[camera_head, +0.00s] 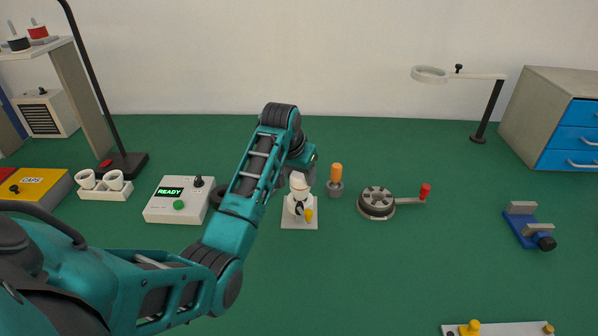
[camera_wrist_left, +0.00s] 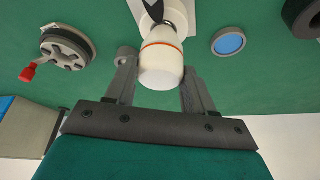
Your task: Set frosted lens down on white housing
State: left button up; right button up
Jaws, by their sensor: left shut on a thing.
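The frosted lens (camera_wrist_left: 160,72) is a whitish dome between the fingers of my left gripper (camera_wrist_left: 158,66) in the wrist view. The gripper is shut on it. An orange ring line shows at the lens edge, with the white housing (camera_wrist_left: 172,14) directly beyond it. In the head view the lens (camera_head: 299,181) is above the housing (camera_head: 293,207), in line with it. I see no clear gap between them, but cannot tell whether the lens rests fully. The housing stands upright on a white square plate (camera_head: 287,224). In the head view my left gripper is mostly hidden by its wrist. My right gripper is out of view.
An orange-topped grey holder (camera_head: 336,181) and a round grey fixture with a red-handled crank (camera_head: 376,203) stand right of the plate. A READY box (camera_head: 179,201) stands left. A blue clamp (camera_head: 528,228) is farther right. The green table between is clear.

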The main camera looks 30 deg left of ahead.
pick_arm(q)
jog(key=shift+f, duration=0.15)
jog(key=o, duration=1.1)
jog(key=v, duration=1.3)
jog(key=shift+d, duration=0.1)
